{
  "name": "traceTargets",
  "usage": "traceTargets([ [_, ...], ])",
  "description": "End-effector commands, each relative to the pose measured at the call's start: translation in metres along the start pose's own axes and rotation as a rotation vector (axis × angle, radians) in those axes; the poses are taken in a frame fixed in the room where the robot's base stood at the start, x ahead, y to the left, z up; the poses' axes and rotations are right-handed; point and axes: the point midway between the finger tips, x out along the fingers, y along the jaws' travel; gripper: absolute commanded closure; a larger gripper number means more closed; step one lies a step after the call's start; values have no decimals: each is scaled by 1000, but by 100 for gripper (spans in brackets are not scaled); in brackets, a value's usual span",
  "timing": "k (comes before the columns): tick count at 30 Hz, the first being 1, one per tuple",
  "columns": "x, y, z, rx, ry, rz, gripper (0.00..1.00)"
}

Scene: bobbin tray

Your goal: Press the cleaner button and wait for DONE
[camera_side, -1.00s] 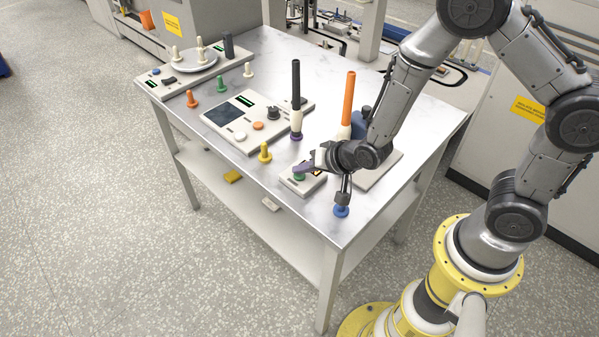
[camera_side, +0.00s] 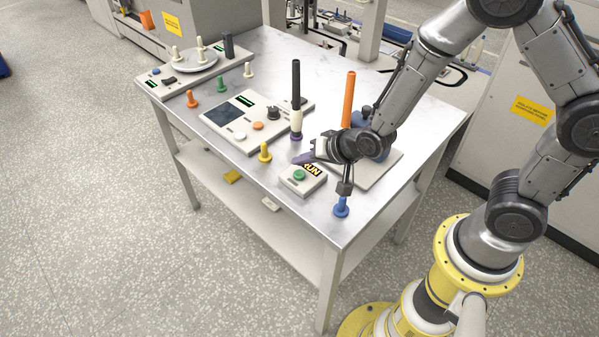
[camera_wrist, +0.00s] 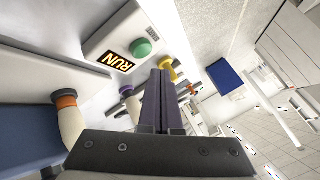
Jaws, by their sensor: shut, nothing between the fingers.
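The cleaner box (camera_side: 304,190) sits near the front edge of the table, with a round green button (camera_side: 299,175) on top. Its small display (camera_side: 313,170) reads RUN in lit orange letters. In the wrist view the green button (camera_wrist: 141,47) and the RUN display (camera_wrist: 118,62) both show uncovered. My gripper (camera_side: 303,158) has purple fingers and is above and behind the box, apart from the button. The fingers also show in the wrist view (camera_wrist: 158,95), pressed together with nothing between them.
A blue bobbin (camera_side: 341,209) stands right of the box and a yellow one (camera_side: 265,152) to its left. A black rod (camera_side: 296,85) and an orange rod (camera_side: 348,98) stand upright behind. A control panel (camera_side: 221,139) lies further left.

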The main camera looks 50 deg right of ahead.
Motion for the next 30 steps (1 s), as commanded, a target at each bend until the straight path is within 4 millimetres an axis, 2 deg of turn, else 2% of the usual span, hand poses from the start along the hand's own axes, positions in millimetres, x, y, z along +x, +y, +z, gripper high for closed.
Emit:
traceTargets([
  [12, -25, -18, -18, 0, 1, -1, 100],
  [30, -26, -18, -18, -1, -1, 0, 100],
])
